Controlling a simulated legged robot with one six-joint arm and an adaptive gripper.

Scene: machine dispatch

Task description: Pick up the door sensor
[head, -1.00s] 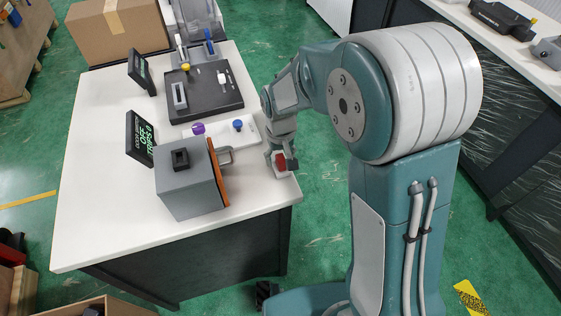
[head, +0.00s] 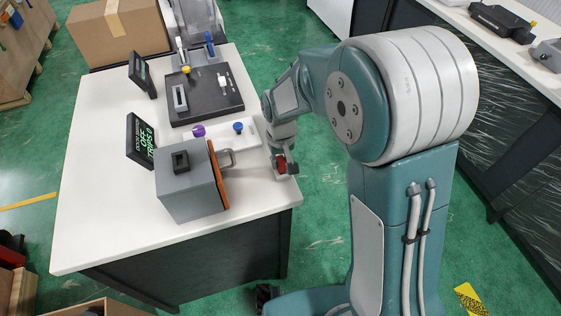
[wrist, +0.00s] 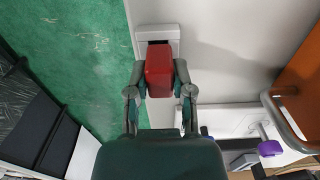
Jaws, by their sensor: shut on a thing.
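The red block (wrist: 159,72), which I take to be the door sensor, sits between the two fingers of my gripper (wrist: 160,92) in the wrist view. The fingers are shut on its sides. Its far end is beside a white holder with a dark opening (wrist: 158,32); I cannot tell whether it touches the holder. In the head view my gripper (head: 284,169) is at the right edge of the white table, and the red block (head: 281,165) shows partly, covered by the fingers.
A grey box with an orange door (head: 190,188) and handle stands left of my gripper on the white table (head: 100,215). A display (head: 141,140) reads OFF, TRIPS 0. A white plate with purple and blue knobs (head: 220,141) and a dark panel (head: 206,101) lie behind.

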